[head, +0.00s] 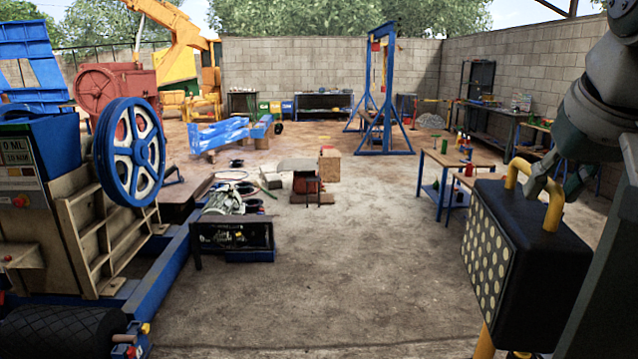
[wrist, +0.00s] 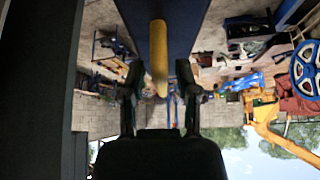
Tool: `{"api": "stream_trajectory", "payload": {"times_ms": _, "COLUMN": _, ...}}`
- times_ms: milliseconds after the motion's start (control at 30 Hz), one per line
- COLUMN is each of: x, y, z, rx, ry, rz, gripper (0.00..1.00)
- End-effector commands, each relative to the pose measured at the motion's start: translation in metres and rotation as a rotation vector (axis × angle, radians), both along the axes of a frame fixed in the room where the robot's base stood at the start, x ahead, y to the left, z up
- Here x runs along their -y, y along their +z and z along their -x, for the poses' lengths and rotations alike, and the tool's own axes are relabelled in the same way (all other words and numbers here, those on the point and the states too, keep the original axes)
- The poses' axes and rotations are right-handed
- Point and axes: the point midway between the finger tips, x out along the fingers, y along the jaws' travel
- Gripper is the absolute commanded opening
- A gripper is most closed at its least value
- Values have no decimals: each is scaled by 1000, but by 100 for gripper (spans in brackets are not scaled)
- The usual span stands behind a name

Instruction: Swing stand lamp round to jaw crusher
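The stand lamp (head: 535,265) is at the right of the head view. It has a black box head, a panel of pale yellow round lights facing left, a yellow handle and a yellow post below. My gripper (head: 556,188) is at the right part of the handle. In the wrist view, the yellow handle bar (wrist: 158,45) lies between the two fingers of my gripper (wrist: 157,72), with a gap visible on each side. The fingers look open around it. The jaw crusher (head: 85,225), beige with a blue flywheel, stands at the left. The lamp's lower stand is out of frame.
Bare concrete floor lies between the lamp and the crusher. A small wooden table (head: 450,160) is behind the lamp. A blue gantry frame (head: 385,100) stands farther back.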

Motion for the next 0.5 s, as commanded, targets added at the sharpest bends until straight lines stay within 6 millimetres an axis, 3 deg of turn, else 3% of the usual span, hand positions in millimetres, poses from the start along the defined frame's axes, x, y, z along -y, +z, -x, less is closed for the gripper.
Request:
{"api": "stream_trajectory", "payload": {"times_ms": 333, "x": -1, "y": -1, "z": -1, "rx": -1, "ry": -9, "rz": 0, "gripper": 40}}
{"api": "stream_trajectory", "payload": {"times_ms": 500, "x": -7, "y": -1, "z": -3, "rx": 0, "ry": -109, "rz": 1, "gripper": 40}}
